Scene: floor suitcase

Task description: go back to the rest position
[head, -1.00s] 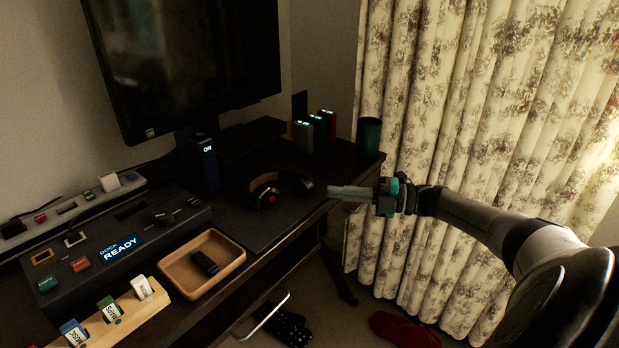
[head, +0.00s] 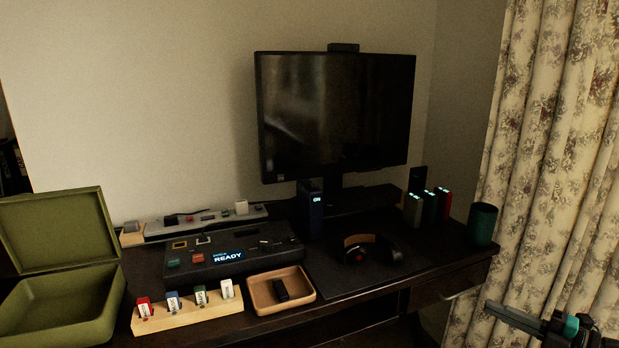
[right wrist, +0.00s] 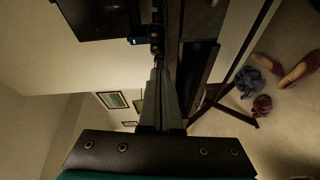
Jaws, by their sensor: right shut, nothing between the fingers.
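My right gripper (head: 517,318) shows at the lower right of the head view, in front of the curtain and to the right of the desk. Its fingers are together with nothing between them. It is in free air, apart from the desk. In the right wrist view the closed fingers (right wrist: 160,95) point away from the camera, toward the desk area. My left gripper is in neither view.
The desk (head: 345,318) holds a monitor (head: 335,115), headphones (head: 370,250), a wooden tray (head: 308,300), a dock (head: 190,262) reading READY and a green cup (head: 482,225). An open green case (head: 60,300) is at left. Shoes (right wrist: 298,70) and clothes (right wrist: 250,82) lie on the floor.

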